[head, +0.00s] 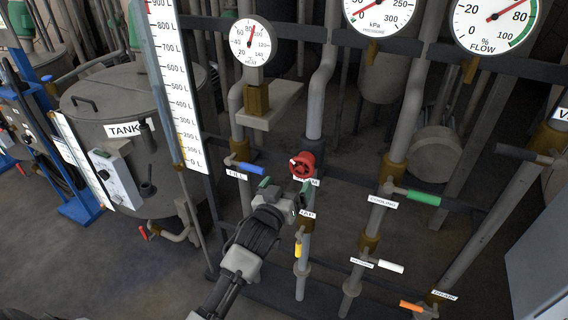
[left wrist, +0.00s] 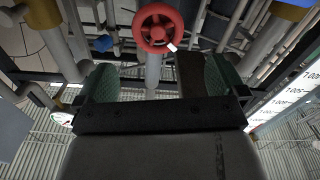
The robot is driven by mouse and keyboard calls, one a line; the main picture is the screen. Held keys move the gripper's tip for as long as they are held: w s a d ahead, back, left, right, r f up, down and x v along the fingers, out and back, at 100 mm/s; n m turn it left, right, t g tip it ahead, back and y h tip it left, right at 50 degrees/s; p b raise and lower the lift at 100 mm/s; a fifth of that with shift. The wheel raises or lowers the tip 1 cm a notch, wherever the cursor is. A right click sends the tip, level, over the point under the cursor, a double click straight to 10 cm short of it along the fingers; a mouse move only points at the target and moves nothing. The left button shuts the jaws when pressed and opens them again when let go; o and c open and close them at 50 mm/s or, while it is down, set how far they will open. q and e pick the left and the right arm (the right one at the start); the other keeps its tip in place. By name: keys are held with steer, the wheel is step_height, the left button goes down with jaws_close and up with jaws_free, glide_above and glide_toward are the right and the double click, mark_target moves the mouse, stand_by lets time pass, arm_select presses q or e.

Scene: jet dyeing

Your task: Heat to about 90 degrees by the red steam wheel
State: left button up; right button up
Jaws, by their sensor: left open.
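The red steam wheel (head: 302,165) is a small round handwheel on a vertical grey pipe. Its label below is partly covered. My left gripper (head: 284,190) is open and empty, just below and left of the wheel in the head view. In the left wrist view the wheel (left wrist: 158,28) lies beyond the gap between the green-padded fingers (left wrist: 158,80), and no finger appears to touch it. The temperature dial (head: 250,42) has a red needle pointing nearly straight up, near the 80 mark. My right gripper is not in view.
A blue FILL handle (head: 250,169) sits left of the wheel. A yellow handle (head: 298,247) hangs below it. The green COOLING handle (head: 424,197), white handle (head: 391,267) and orange DRAIN handle (head: 411,306) are at right. The tank (head: 120,90) and litre scale (head: 170,80) stand left.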

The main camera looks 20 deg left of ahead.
mark_target(300, 167)
arm_select(q)
steer(key=w, duration=0.6)
steer(key=w+p, duration=0.1)
steer(key=w, duration=0.1)
steer(key=shift+w+d, duration=0.25)
steer(key=shift+w, duration=0.9)
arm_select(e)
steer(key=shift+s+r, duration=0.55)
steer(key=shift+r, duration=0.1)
arm_select(q)
steer(key=c, duration=0.9)
